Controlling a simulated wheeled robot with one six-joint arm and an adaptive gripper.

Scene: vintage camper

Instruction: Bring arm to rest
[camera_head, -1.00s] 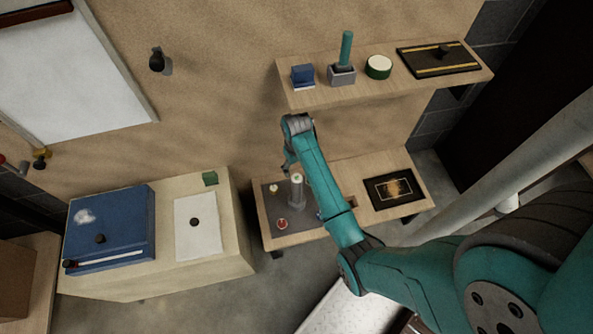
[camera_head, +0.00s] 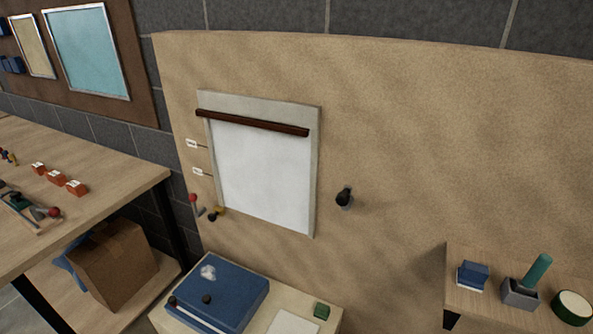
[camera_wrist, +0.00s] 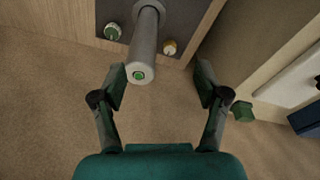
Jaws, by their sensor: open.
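My gripper (camera_wrist: 160,78) is open in the wrist view, its two dark fingers spread wide. Nothing is held between them. A grey cylinder (camera_wrist: 146,42) with a green centre on its end stands just beyond the fingertips, in line with the gap. I cannot tell whether the fingers are level with it. My arm does not show in the head view now.
A shelf (camera_head: 459,297) stands at the right. A black knob (camera_head: 344,197) juts from the tan wall.

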